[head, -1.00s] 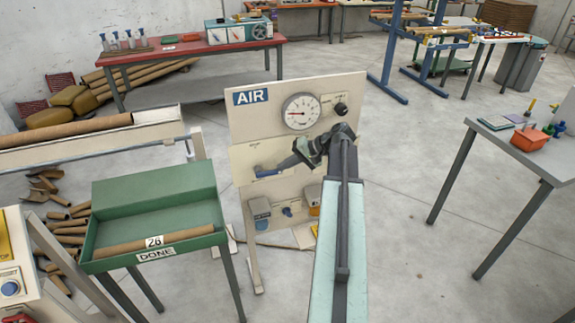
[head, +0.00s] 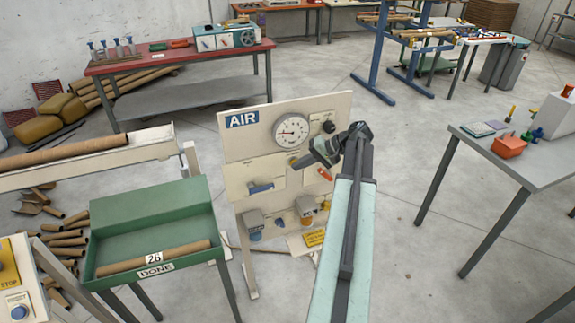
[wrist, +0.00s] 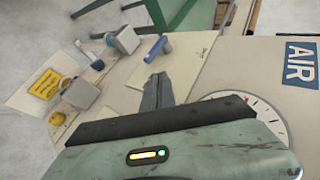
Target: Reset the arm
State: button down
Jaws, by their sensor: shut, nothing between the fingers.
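My gripper (head: 297,164) is at the end of my arm, in front of the cream AIR panel (head: 240,160), pointing left and below the round gauge (head: 292,130). Its dark fingers are together and empty in the wrist view (wrist: 157,92). The blue lever (head: 261,187) lies roughly level on the panel, below and left of the gripper and apart from it. It also shows in the wrist view (wrist: 155,49), beyond the fingertips. The gripper body hides part of the gauge in the wrist view.
Grey units, a blue knob and a yellow label (head: 314,238) sit low on the panel. A green DONE tray (head: 150,205) with a cardboard tube stands left. A grey table (head: 545,165) with an orange box stands right. Floor between panel and table is clear.

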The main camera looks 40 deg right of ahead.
jog(key=shift+s+d+r, duration=0.1)
jog(key=shift+s+d, duration=0.05)
jog(key=shift+s, duration=0.05)
dwell(0.4)
